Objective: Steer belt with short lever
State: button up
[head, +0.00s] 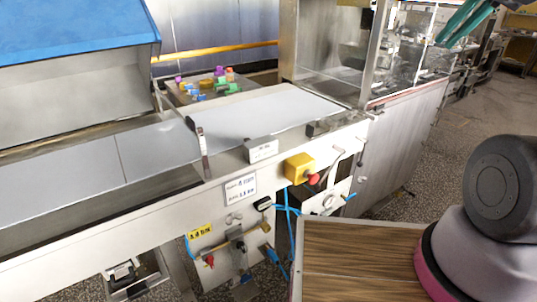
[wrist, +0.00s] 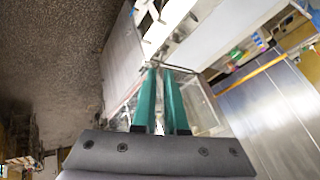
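The belt (head: 85,165) is a pale grey flat band running from the lower left to the back right along the machine; its far section (head: 265,110) is lighter. I cannot tell for sure which part is the short lever. Small fittings sit on the machine's front, including a black-ended handle (head: 263,203) and a small metal lever (head: 338,158). My gripper (head: 455,28) has two teal fingers, at the upper right of the head view, apart from the belt. In the wrist view my gripper (wrist: 160,72) shows a narrow gap between its fingers with nothing held.
A yellow box with a red button (head: 312,179) is on the machine's front. A wooden-topped surface (head: 350,260) stands at the lower middle. A blue-lidded hood (head: 75,35) is at left. Colored pieces (head: 215,82) lie behind the belt. Speckled floor (head: 470,115) is open at right.

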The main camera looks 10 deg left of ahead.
aim_at(360, 162)
jog(key=o, duration=0.3)
jog(key=w+d+f+m+g+y, duration=0.2)
jog(key=w+f+m+g+y, duration=0.45)
jog(key=w+f, duration=1.4)
jog(key=w+d+f+m+t+y, duration=0.25)
jog(key=f+m, duration=0.25)
jog(key=f, duration=0.5)
jog(key=w+d+f+m+t+y, duration=0.15)
jog(key=w+f+m+t, duration=0.3)
jog(key=f, duration=0.55)
jog(key=w+d+f+m+t+y, duration=0.25)
jog(key=f+m, duration=0.25)
jog(key=f, duration=0.5)
jog(key=shift+t+h, duration=0.3)
jog(key=x, duration=1)
jog(key=shift+a+r, duration=0.1)
jog(key=shift+r, duration=0.05)
grip_shut()
